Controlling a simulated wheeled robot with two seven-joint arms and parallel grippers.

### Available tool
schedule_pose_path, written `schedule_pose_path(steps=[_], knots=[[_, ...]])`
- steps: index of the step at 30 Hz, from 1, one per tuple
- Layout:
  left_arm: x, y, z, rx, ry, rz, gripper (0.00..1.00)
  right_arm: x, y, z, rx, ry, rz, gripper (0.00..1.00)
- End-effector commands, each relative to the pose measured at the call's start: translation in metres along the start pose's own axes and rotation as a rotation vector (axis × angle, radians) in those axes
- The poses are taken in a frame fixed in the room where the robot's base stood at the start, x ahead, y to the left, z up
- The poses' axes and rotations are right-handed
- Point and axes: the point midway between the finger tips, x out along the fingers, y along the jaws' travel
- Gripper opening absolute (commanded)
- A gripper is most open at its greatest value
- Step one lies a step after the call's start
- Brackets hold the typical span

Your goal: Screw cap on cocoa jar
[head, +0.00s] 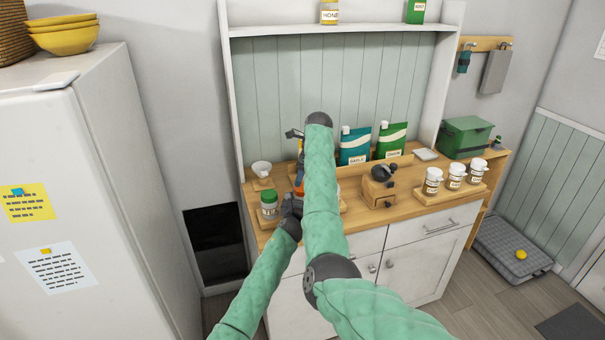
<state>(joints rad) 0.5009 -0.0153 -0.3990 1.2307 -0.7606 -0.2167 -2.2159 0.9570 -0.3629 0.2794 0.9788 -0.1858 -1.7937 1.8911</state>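No jar's label is readable enough to pick out the cocoa jar. A jar with a green top (268,204) stands at the left end of the wooden counter. My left gripper (292,206) is low over the counter's front, just right of the green-topped jar. My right arm reaches up across the middle; dark parts by its end (294,135) may belong to its gripper. Whether either gripper is open or shut is unclear. A small orange thing (299,187) shows between the arms, partly hidden.
A white cup-like thing (261,168) stands at the back left. A wooden grinder-like box (378,190) stands right of my arm, before a teal pouch (354,147) and a green pouch (391,139). A green box (466,137) is at far right. A fridge (110,190) borders the left.

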Motion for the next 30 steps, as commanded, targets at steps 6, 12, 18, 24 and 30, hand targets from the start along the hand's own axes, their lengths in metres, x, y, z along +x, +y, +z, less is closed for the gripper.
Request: schedule_pose_path(steps=[6, 12, 18, 24, 30], knots=[[0.0, 0.0, -0.001, -0.001, 0.001, -0.001, 0.0, -0.028, -0.01, 0.02, -0.248, 0.005, -0.043, 0.69], [0.0, 0.0, -0.001, -0.001, 0.001, -0.001, 0.0, -0.057, -0.015, 0.047, -0.635, 0.03, -0.083, 0.69], [0.0, 0.0, -0.001, -0.001, 0.001, 0.0, 0.0, -0.074, -0.015, 0.068, -1.019, 0.07, -0.093, 0.69], [0.0, 0.0, -0.001, -0.001, 0.001, 0.0, 0.0, -0.082, -0.011, 0.082, -1.394, 0.114, -0.073, 0.69], [0.0, 0.0, -0.002, -0.001, 0.002, 0.0, 0.0, -0.079, -0.006, 0.086, -1.755, 0.152, -0.017, 0.69]])
